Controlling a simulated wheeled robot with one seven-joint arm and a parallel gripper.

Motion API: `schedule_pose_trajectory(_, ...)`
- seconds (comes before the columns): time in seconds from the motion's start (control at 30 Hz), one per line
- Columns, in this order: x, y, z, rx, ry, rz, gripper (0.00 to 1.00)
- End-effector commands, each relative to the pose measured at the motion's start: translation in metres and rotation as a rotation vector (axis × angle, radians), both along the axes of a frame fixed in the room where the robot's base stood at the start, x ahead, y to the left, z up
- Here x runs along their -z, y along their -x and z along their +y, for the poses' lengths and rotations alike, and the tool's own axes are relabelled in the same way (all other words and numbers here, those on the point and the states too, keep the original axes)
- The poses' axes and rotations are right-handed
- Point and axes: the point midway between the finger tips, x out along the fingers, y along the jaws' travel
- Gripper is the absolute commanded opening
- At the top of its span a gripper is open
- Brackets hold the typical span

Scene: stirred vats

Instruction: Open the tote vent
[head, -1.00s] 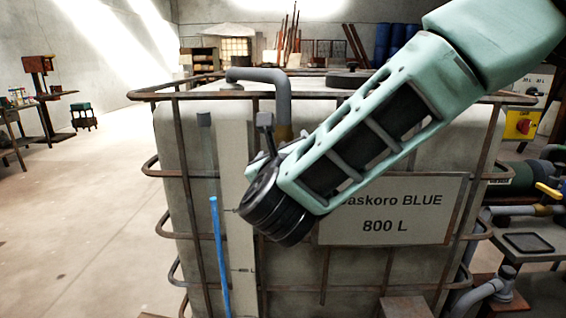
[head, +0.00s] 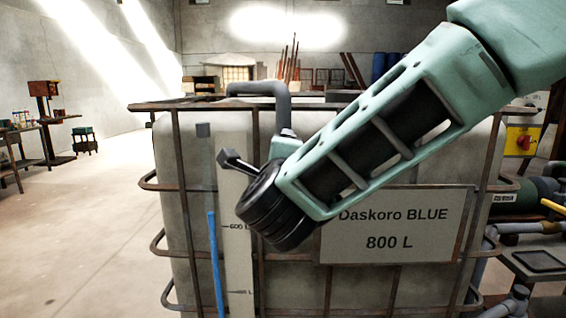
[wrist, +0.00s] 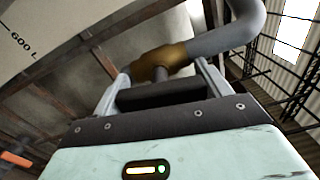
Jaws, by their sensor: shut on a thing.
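The tote vent is a bent grey pipe (head: 283,108) on the top front of the caged tote (head: 190,260). In the wrist view the pipe (wrist: 238,38) joins a brass valve body (wrist: 160,64). A dark crosswise handle (wrist: 160,95) sits on a short stem in front of the brass. My gripper (wrist: 161,76) is shut on the handle, with one grey finger at each side of it. In the head view my gripper (head: 285,148) is just below the pipe. My wrist and forearm hide the handle and valve there.
The tote's rusty cage bars (head: 181,190) surround the valve area. A blue level tube (head: 215,265) stands at left. Pipework and a green tank (head: 525,195) are at right.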

Motion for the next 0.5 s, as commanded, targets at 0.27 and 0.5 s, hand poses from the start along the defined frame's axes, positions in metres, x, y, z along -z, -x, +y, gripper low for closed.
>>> schedule_pose_trajectory(0.27, 0.0012, 0.0010, 0.0011, -0.003, 0.137, 0.007, 0.54)
schedule_pose_trajectory(0.5, 0.0014, 0.0009, 0.0010, -0.002, 0.186, 0.009, 0.54)
